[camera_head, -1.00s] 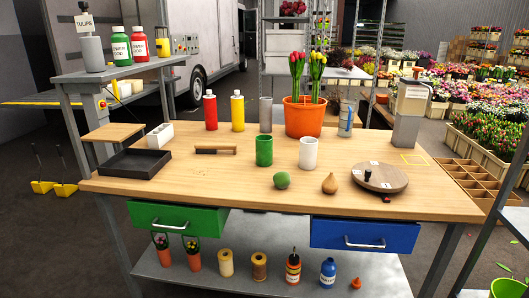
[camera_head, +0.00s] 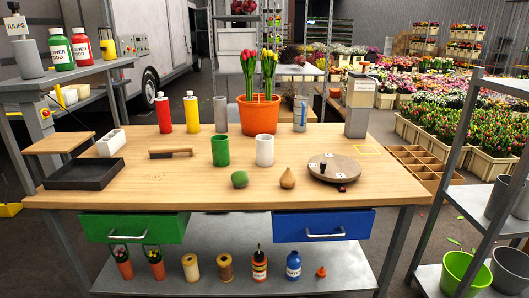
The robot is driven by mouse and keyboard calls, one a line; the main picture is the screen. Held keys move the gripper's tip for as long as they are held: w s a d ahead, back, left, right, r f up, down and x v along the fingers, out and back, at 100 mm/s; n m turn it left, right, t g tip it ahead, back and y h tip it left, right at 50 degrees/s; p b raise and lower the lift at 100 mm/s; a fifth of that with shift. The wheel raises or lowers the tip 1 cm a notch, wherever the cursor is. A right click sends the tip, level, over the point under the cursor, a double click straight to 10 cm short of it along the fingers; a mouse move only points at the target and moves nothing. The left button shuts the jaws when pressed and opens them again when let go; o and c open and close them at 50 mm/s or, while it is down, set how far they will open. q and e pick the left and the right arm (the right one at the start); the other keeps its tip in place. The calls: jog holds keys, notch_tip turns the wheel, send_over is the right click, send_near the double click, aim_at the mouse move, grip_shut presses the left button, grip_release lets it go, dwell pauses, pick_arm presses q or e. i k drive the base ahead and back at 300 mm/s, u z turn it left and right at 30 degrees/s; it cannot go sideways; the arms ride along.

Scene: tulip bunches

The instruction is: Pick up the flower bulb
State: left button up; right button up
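The flower bulb (camera_head: 287,178) is small, tan and pear-shaped with a pointed top. It stands upright on the wooden table (camera_head: 225,188), near the front edge and right of the middle. A green ball (camera_head: 240,179) lies to its left, apart from it. A round wooden disc (camera_head: 334,168) with small labels and a dark knob at its front is to its right. Neither of my grippers shows in the head view.
Behind the bulb stand a white cup (camera_head: 264,151), a green cup (camera_head: 220,150) and an orange pot of tulips (camera_head: 259,115). A black tray (camera_head: 85,174) and a brush (camera_head: 171,152) are at left. The table's front strip is clear. A metal shelf (camera_head: 467,160) stands at right.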

aim_at(287, 180)
jog(key=z, duration=0.7)
jog(key=i, duration=1.45)
jog(key=u, duration=0.7)
